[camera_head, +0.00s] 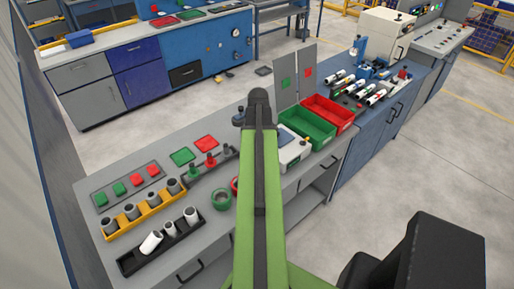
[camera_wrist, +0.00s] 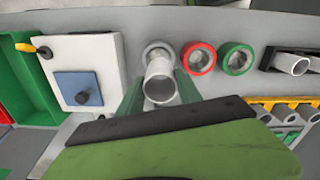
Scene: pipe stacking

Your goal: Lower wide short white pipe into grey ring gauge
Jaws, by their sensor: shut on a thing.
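The wide short white pipe (camera_wrist: 159,68) is between the green fingers of my gripper (camera_wrist: 160,92) in the wrist view, with its open end facing the camera. My gripper is shut on it. The grey ring gauge (camera_wrist: 147,47) shows just beyond the pipe's far end, partly covered by it. The pipe's far end overlaps the ring in the picture; I cannot tell whether it is inside or above it. In the head view my own arm hides the gripper, the pipe and the grey ring.
A red ring (camera_wrist: 186,57) and a green ring (camera_wrist: 223,64) stand to the right of the grey one. A white box with a blue plate (camera_wrist: 85,52) stands close on the left. A black rack (camera_head: 128,263) and a yellow rack (camera_head: 112,234) hold pipes at the bench's left.

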